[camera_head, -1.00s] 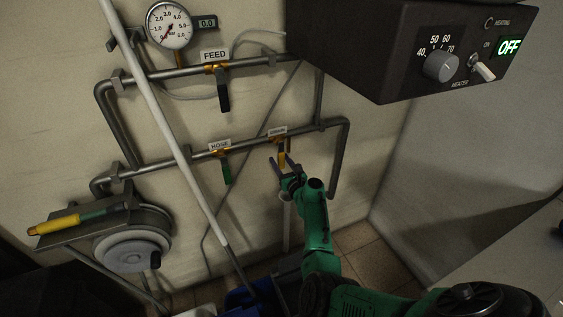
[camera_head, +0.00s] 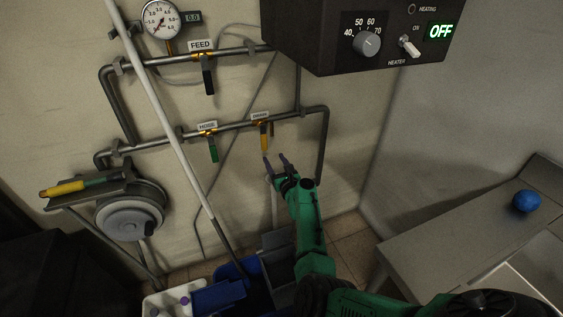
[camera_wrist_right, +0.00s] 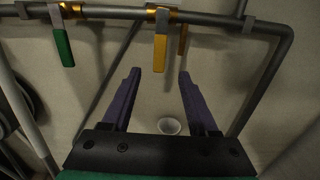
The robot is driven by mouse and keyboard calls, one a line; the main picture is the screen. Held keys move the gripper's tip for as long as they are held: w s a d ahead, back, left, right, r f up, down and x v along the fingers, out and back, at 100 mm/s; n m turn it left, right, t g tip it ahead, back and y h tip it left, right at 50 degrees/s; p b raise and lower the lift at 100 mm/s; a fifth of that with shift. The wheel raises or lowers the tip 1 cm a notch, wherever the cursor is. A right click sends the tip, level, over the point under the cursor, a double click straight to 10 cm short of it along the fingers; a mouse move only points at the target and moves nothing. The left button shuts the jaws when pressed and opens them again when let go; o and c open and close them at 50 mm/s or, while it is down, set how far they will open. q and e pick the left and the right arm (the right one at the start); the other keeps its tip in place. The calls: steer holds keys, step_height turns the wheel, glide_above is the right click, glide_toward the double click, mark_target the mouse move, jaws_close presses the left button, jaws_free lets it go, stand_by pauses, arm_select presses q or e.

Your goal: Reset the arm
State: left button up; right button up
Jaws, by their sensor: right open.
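My right gripper (camera_head: 276,161) is open and empty, on the green right arm (camera_head: 309,222). It is just below a yellow valve handle (camera_head: 264,138) that hangs down from the lower pipe, and the two look apart. The right wrist view shows the open purple fingers of the right gripper (camera_wrist_right: 158,85) with the yellow handle (camera_wrist_right: 160,47) ahead and above, outside the jaws. My left gripper is in neither view.
A green handle (camera_head: 213,150) labelled HOSE and a black handle (camera_head: 208,80) labelled FEED hang nearby. A heater box (camera_head: 350,32) reading OFF is upper right. A grey bench (camera_head: 450,235) with a blue round object (camera_head: 526,201) stands right. A white pole (camera_head: 163,98) crosses at left.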

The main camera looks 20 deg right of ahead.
steer(key=s+a+f+n+g+y, duration=0.1)
steer(key=s+f+n+g, duration=0.2)
steer(key=s+f+n, duration=0.65)
steer(key=s+a+f+n+g+y, duration=0.15)
steer(key=s+f+n+g, duration=0.35)
steer(key=f, duration=0.7)
steer(key=s+a+f+n+g, duration=0.1)
steer(key=s+f+n+g, duration=0.1)
steer(key=s+f+n, duration=0.6)
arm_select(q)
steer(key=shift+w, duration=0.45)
arm_select(e)
steer(key=s+d+f+n+g, duration=0.1)
steer(key=s+f+n, duration=0.4)
steer(key=s, duration=0.6)
steer(key=s+d+f+n+g+h, duration=0.1)
steer(key=s+f+n+g, duration=0.2)
steer(key=s, duration=0.9)
steer(key=s+d+f+n+g, duration=0.1)
steer(key=s+f+n+g, duration=0.2)
steer(key=s+f+n, duration=0.4)
steer(key=s+n, duration=0.2)
steer(key=s, duration=0.3)
steer(key=shift+w+h, duration=0.1)
steer(key=shift+h, duration=0.15)
